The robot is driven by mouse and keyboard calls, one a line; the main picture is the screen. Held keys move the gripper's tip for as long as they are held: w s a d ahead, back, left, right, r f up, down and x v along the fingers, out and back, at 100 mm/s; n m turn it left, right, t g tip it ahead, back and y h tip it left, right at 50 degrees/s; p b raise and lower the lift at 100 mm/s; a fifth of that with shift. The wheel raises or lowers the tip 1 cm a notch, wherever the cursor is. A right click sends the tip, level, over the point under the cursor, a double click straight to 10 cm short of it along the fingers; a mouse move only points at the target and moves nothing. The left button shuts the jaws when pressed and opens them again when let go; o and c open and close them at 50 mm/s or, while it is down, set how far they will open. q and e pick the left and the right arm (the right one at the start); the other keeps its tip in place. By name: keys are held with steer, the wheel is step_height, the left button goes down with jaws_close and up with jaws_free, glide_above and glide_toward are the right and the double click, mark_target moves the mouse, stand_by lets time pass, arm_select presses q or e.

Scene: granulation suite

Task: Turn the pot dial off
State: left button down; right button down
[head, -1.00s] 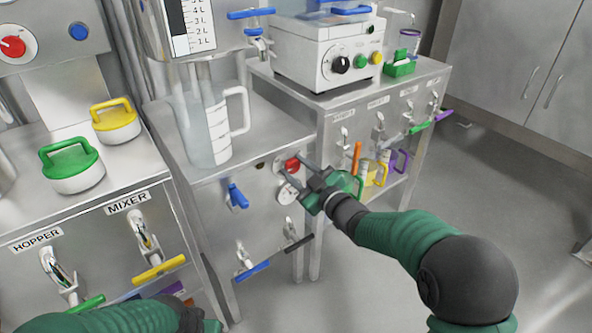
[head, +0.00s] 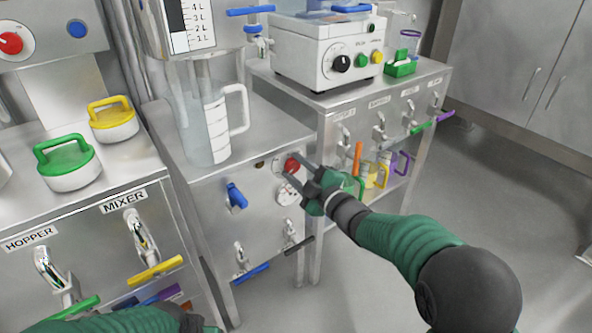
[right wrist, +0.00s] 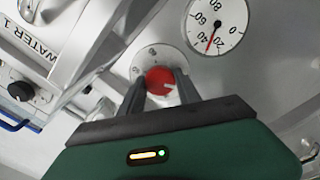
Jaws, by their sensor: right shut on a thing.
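The pot dial is a red round knob (head: 292,164) on the front panel of the middle steel cabinet, with a white gauge (head: 287,193) just below it. In the right wrist view the red knob (right wrist: 161,81) sits between my fingers, and its pale mark points to the lower right. My right gripper (head: 300,165) is shut on the knob, one finger on each side; it also shows in the right wrist view (right wrist: 160,88). The gauge (right wrist: 217,25) has a red needle near 20 to 40. My left arm shows at the bottom left; its fingers are out of view.
A blue-handled valve (head: 236,196) is left of the knob on the same panel. Blue (head: 250,273) and black (head: 299,246) tap levers stick out below. A clear jug (head: 205,125) stands on top. Open floor lies to the right.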

steer(key=shift+s+a+f, duration=0.1)
steer(key=shift+f, duration=0.1)
steer(key=c, duration=1.3)
jaws_free()
steer(key=o, duration=0.4)
steer(key=shift+r, duration=0.1)
steer(key=shift+o, duration=0.2)
steer(key=shift+s+d+r, duration=0.1)
steer(key=shift+d, duration=0.1)
steer(key=p+v, duration=0.6)
steer(key=v, duration=1)
steer(key=shift+s, duration=0.25)
steer(key=shift+w+d, duration=0.1)
steer(key=shift+d, duration=0.1)
